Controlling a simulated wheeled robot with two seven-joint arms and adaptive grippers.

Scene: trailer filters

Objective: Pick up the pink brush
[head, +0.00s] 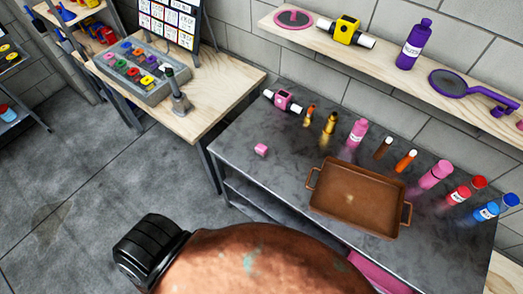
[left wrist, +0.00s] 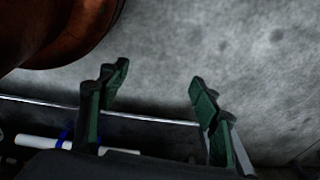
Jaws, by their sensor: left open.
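I cannot make out a clear pink brush. Pink things in the head view are a small pink block (head: 261,149) on the grey metal table (head: 240,175), a pink device with dark and white ends (head: 283,98), a pink bottle (head: 357,132) and a pink cylinder (head: 436,174). Part of a pink thing (head: 375,272) shows below the table's front edge. My left gripper (left wrist: 155,90) is open and empty in the left wrist view, over a blurred grey surface. It is not seen in the head view. My right gripper is not in view.
A large copper-coloured rounded form (head: 255,260) with a black cap (head: 150,250) blocks the lower head view. A brown tray (head: 357,232) stands on the grey table among several bottles. A wooden table (head: 225,85) and a wall shelf (head: 395,62) lie behind.

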